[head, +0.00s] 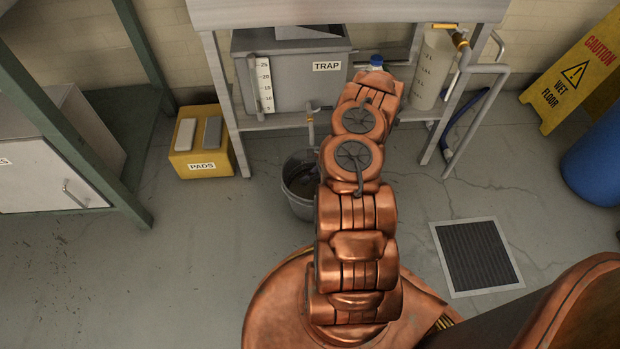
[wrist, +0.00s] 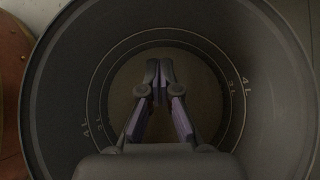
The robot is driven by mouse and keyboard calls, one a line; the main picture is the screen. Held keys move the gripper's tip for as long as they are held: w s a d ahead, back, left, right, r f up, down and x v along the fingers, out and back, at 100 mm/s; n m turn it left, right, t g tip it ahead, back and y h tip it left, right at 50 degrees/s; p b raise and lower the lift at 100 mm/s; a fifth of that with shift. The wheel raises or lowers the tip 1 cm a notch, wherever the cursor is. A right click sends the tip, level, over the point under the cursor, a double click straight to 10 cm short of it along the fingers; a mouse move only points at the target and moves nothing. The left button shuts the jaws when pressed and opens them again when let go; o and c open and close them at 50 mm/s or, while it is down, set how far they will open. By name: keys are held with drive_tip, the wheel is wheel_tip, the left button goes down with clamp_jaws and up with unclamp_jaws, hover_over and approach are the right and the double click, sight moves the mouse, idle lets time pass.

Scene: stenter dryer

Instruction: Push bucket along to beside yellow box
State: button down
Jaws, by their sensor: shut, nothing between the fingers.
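The grey bucket (head: 298,205) stands on the floor under the sink frame, partly hidden behind my arm in the head view. The yellow box (head: 203,163), labelled PADS, sits on the floor to the left of the bucket, with a gap of floor and a frame leg between them. In the wrist view my gripper (wrist: 159,65) points down into the bucket (wrist: 52,100), whose round wall with litre marks surrounds the fingers. The fingertips are together and hold nothing. I cannot tell whether they touch the wall. The gripper is hidden in the head view.
A grey TRAP tank (head: 290,75) with a tap stands above the bucket. Metal frame legs (head: 226,105) stand near the yellow box. A floor drain (head: 477,256), a wet floor sign (head: 572,78) and a blue drum (head: 597,160) are at the right. Floor at left front is clear.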

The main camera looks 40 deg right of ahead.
drive_tip(key=b+x, duration=0.1)
drive_tip(key=x, duration=0.5)
drive_tip(key=shift+b, duration=0.35)
drive_tip(key=shift+f, duration=0.1)
